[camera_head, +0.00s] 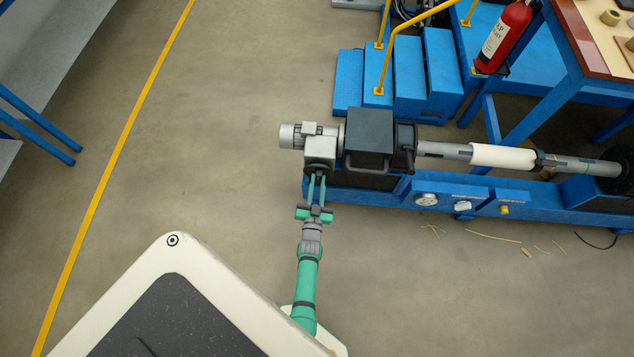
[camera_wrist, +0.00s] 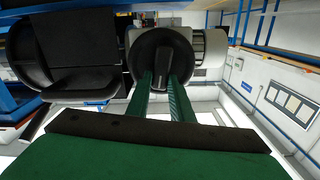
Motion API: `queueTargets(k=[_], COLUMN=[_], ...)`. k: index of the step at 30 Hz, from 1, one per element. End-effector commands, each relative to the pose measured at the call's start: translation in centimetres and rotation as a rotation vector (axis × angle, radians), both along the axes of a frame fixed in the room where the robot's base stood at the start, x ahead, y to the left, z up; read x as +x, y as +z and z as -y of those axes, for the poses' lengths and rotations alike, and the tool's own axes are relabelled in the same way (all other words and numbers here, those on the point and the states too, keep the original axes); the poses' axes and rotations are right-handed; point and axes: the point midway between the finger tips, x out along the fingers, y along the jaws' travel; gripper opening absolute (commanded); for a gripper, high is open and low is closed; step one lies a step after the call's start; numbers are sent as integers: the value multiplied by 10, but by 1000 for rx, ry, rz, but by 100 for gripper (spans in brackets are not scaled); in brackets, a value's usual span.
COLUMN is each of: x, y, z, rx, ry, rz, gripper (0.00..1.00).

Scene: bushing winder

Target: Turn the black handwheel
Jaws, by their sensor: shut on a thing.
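The black handwheel (camera_wrist: 143,50) is a round dark disc with a raised bar across its middle, near the top centre of the wrist view. My gripper (camera_wrist: 161,76) has its two green fingers on either side of the bar's lower end, shut on it. In the head view my gripper (camera_head: 317,178) reaches up to the front of the grey gearbox (camera_head: 320,149) at the winder's left end. There the wheel is small and mostly hidden under the gearbox and behind the fingertips.
A dark housing (camera_head: 369,138) with a handle stands right of the gearbox, and a roller (camera_head: 503,157) runs on to the right. The blue machine frame (camera_head: 385,188) lies below. Blue steps (camera_head: 400,72) stand behind.

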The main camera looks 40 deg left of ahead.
Motion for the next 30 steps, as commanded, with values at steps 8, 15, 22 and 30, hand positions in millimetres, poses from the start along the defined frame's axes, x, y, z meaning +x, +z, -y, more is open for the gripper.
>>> queueTargets(k=[8,15,22,30], x=[2,4,5,6], y=[-2,-4,-6,-9], z=[3,6,9,11], rx=[213,407,593,779], ry=[1,1,1,-1], rz=[-131,-251,-363,-477], gripper=[0,0,0,0])
